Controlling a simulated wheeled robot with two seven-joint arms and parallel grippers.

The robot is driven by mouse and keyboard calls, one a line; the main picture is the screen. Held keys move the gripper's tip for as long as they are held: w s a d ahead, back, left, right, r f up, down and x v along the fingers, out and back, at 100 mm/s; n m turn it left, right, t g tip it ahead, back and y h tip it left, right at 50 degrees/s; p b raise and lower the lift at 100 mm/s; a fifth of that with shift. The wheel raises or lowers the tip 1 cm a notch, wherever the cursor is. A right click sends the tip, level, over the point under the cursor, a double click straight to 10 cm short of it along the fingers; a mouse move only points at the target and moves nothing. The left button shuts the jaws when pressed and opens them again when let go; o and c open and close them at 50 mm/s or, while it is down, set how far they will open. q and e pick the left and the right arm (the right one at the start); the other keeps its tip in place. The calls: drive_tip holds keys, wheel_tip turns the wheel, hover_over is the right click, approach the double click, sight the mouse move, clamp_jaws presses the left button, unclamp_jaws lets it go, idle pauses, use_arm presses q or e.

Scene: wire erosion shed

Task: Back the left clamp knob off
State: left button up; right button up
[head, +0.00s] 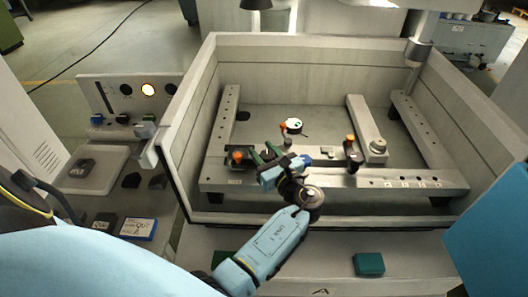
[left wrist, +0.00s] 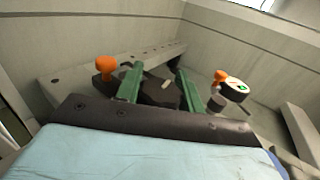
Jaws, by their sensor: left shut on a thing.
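My left gripper (head: 272,157) reaches over the tank's front rail, beside the left clamp. In the left wrist view its two green fingers (left wrist: 159,70) stand on either side of the left clamp knob (left wrist: 158,94), a dark piece with a pale mark, and are shut on it. The fingers and wrist hide much of this knob in the head view. The left clamp's orange end (head: 238,155) shows left of the gripper; it also shows in the left wrist view (left wrist: 106,66), outside the left finger. My right gripper is not in view.
A round white dial gauge (head: 293,125) stands just behind the gripper. A second clamp (head: 352,160) with an orange top stands on the front rail (head: 410,179) to the right. The tank's front wall (head: 240,220) lies under my left arm. A green block (head: 368,264) lies in front.

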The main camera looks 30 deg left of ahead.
use_arm(q)
drive_tip(key=o, duration=1)
drive_tip(key=b+v, duration=0.1)
drive_tip(key=v, duration=1.2)
drive_tip(key=shift+s+d+b, duration=0.1)
drive_tip(key=shift+d+b, duration=0.1)
drive_tip(key=shift+b, duration=0.15)
